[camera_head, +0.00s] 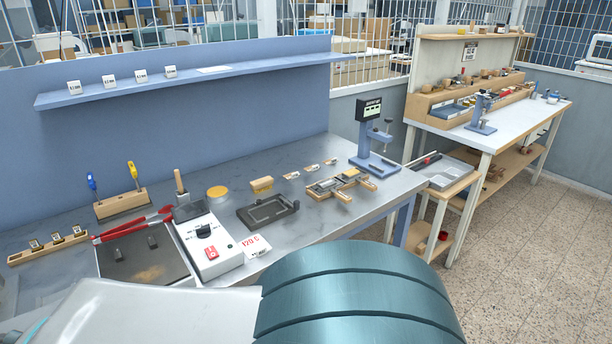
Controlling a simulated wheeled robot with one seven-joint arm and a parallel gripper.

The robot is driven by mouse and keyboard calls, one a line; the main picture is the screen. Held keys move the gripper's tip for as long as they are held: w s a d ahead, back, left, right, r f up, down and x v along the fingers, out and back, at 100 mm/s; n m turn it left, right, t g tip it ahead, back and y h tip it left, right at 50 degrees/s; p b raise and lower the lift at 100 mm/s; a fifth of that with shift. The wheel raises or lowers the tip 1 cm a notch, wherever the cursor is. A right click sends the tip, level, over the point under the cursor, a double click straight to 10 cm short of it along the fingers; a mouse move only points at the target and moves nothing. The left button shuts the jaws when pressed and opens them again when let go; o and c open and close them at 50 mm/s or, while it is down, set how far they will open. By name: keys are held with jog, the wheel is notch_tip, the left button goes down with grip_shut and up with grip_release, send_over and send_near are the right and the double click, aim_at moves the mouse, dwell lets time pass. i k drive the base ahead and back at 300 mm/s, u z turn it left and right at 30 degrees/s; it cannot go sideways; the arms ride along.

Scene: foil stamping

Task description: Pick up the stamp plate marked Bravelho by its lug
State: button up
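I cannot read the name Bravelho anywhere, so I cannot tell which piece is that stamp plate. Several small dark-and-pale pieces, possibly plates, stand upright in a wooden rack (20,260) at the bench's left end. A few small pale pieces (311,168) lie in a row towards the back right of the bench; their markings are too small to read, and I cannot make out lugs. My gripper is not in view; only large white and teal arm parts of mine fill the bottom of the picture.
On the grey bench (330,148) are a white heater box (208,262) with a "120 C" card (254,245), red-handled pliers (140,222), a dark tray (268,214), a wooden jig (343,195) and a blue press (372,150). A blue shelf (240,65) overhangs the back.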

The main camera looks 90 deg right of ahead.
aim_at(353, 173)
jog(key=z, duration=3)
jog(key=k, duration=1.05)
jog(key=z, duration=1)
jog(key=i, duration=1.75)
jog(key=u, duration=0.85)
jog(key=i, duration=0.6)
jog(key=u, duration=0.8)
